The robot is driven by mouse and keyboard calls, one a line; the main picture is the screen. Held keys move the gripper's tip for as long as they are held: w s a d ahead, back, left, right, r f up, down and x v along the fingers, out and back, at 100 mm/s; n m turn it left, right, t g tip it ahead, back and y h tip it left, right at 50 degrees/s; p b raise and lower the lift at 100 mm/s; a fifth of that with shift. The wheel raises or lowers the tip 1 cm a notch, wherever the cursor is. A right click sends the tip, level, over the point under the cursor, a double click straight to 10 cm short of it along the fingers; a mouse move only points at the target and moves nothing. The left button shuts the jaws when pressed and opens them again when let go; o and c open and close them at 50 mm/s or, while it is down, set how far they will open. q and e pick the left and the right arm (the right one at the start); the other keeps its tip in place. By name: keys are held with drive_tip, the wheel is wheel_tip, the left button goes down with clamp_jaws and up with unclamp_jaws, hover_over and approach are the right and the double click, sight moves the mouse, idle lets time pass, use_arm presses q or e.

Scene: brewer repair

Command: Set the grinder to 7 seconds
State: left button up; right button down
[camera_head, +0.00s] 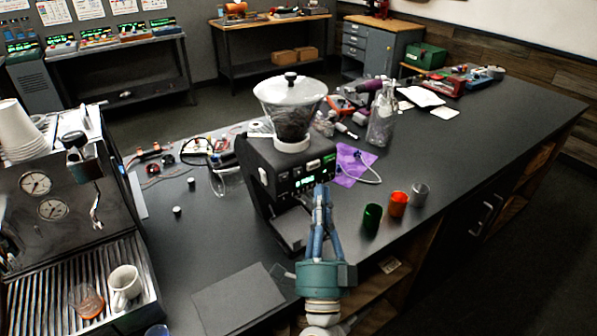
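The grinder (262,165) is a black machine on the dark counter, with a clear hopper (290,100) of dark beans on top. Its front panel has a small lit green display (304,182) and several small buttons or lights, too small to read. My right gripper (321,190) comes up from the bottom, with its blue fingers drawn together and nothing visible between them. Its tips are at the right part of the panel and hide some of it. I cannot tell whether they touch it. My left gripper is out of view.
An espresso machine (60,205) with a white mug (124,286) on its tray stands at left.

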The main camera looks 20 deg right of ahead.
sight(298, 171)
drive_tip(key=s, duration=0.1)
drive_tip(key=s+d+b, duration=0.1)
drive_tip(key=s, duration=0.1)
drive_tip(key=shift+s+d, duration=0.1)
drive_tip(key=shift+s, duration=0.2)
idle(0.4)
drive_tip(key=shift+w+a+b, duration=0.35)
drive_tip(key=shift+w+a, duration=0.1)
drive_tip(key=shift+w, duration=0.95)
drive_tip(key=shift+w+a+b, duration=0.4)
drive_tip(key=shift+w+a, duration=0.05)
drive_tip(key=shift+w, duration=0.95)
drive_tip(key=shift+w+a+b, duration=0.35)
drive_tip(key=shift+w+a, duration=0.1)
drive_tip(key=shift+w, duration=0.95)
drive_tip(key=shift+w, duration=0.1)
drive_tip(key=shift+w+a, duration=0.15)
drive_tip(key=shift+w, duration=0.15)
